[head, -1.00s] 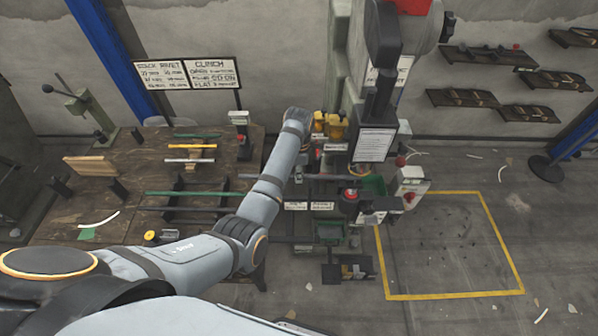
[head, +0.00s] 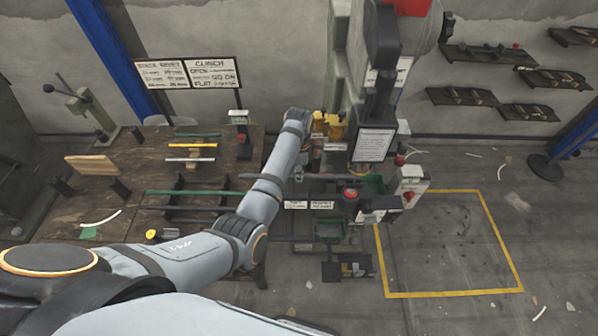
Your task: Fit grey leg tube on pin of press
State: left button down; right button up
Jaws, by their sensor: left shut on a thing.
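My left arm reaches across from the left, and its wrist bends down in front of the press. My left gripper (head: 299,174) is small and partly hidden by my arm; it is shut on the grey leg tube (head: 334,177). The tube lies level, its left end showing left of my forearm and its right part running toward the press. The press (head: 340,70) is a tall grey-green machine with a black head. I cannot make out its pin, or whether the tube touches it. My right gripper is not in view.
A brown workbench (head: 140,165) at left bears a green tube (head: 190,192), a yellow bar (head: 192,145) and other bars on stands.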

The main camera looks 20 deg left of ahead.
pick_arm(q)
jog(key=shift+f+b, duration=0.45)
jog(key=shift+f, duration=1)
dwell(0.3)
jog(key=c, duration=1.2)
grip_release()
